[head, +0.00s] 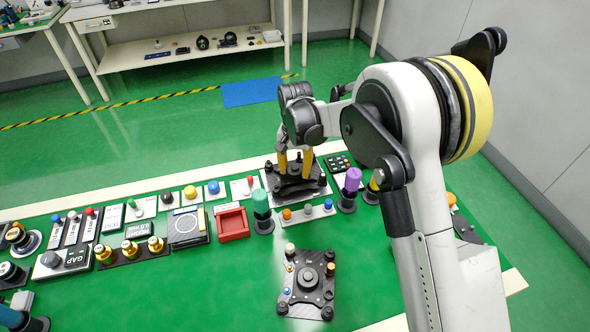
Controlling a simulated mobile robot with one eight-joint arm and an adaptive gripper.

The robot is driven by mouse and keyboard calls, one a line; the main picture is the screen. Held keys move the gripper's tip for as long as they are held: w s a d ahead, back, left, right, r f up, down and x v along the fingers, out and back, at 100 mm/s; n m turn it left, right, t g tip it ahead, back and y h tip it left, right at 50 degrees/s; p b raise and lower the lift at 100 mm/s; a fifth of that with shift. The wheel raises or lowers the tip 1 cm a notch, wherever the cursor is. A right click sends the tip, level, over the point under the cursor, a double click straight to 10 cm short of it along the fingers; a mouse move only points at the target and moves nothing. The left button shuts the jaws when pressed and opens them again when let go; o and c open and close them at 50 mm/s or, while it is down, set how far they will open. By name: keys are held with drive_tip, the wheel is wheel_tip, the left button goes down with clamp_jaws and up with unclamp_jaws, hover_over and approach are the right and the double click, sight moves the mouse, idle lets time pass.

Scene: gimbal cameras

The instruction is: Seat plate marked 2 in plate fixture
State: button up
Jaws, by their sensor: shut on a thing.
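My gripper (295,168) points down at the back of the bench, with its two yellow fingers on a dark plate-like part (296,184). This part has dark posts at its corners and sits on or just above a pale base (321,193); I cannot tell whether they touch. A second dark plate-like assembly (309,298) lies nearer, on the green bench top, with a round hub and several small coloured posts. No number 2 is legible on either, so I cannot tell surely which is the marked plate and which the fixture.
Left of my gripper stand a green-topped post (261,203) and a red tray (232,223). A purple-topped post (352,181) and a dark keypad (340,161) are close on its right. A strip with coloured knobs (307,214) lies in front. Bare bench shows left of the nearer assembly.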

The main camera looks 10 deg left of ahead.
sight(295, 167)
drive_tip(key=shift+f+b, duration=0.75)
drive_tip(key=shift+f, duration=0.4)
drive_tip(key=o, duration=1.4)
drive_tip(key=shift+r, duration=0.1)
wheel_tip(295, 167, up, 12)
drive_tip(key=shift+f, duration=0.1)
